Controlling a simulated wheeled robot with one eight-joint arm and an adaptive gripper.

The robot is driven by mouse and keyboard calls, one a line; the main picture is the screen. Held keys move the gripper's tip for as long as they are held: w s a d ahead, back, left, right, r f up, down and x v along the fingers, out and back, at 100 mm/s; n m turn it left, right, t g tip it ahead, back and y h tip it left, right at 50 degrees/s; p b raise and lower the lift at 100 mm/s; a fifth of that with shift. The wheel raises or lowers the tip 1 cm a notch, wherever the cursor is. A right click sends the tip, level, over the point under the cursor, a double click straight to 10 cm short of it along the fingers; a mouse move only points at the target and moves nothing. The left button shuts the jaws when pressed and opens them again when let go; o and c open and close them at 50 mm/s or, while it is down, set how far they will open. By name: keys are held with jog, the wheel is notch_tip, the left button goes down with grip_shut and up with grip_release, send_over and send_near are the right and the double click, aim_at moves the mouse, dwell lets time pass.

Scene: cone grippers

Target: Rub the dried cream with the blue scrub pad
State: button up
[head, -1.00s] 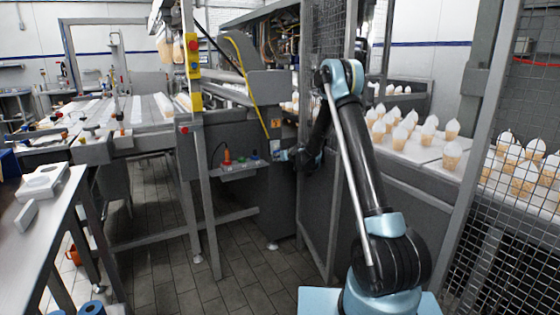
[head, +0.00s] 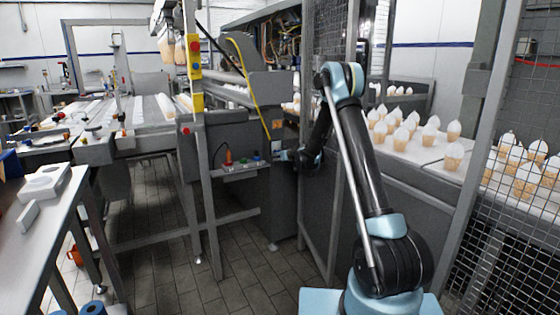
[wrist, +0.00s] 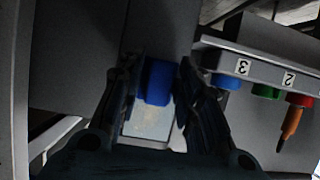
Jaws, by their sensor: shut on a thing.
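The blue scrub pad (wrist: 158,82) is between the fingers of my gripper (wrist: 162,80) in the wrist view, and the gripper is shut on it. Just below the pad in that view is a small light-framed panel with a pale, mottled coating, which looks like the dried cream (wrist: 148,122). The pad's lower end overlaps the panel's edge; I cannot tell whether they touch. In the head view my gripper (head: 285,155) is small and dark, in front of the grey machine cabinet beside a pale plate (head: 276,147). The pad cannot be made out there.
A mesh guard (head: 525,150) and a conveyor of cones (head: 425,150) stand at right. A table (head: 40,235) is at left.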

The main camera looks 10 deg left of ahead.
jog(key=shift+r, duration=0.15)
jog(key=shift+r, duration=3.65)
jog(key=shift+a+f, duration=0.1)
jog(key=shift+f, duration=3.65)
jog(key=shift+s+d, duration=0.9)
jog(key=shift+s, duration=0.3)
jog(key=shift+s+d, duration=0.85)
jog(key=shift+s, duration=0.35)
jog(key=shift+s+d, duration=0.4)
jog(key=shift+s, duration=0.25)
jog(key=shift+s+d, duration=0.4)
jog(key=shift+s, duration=0.2)
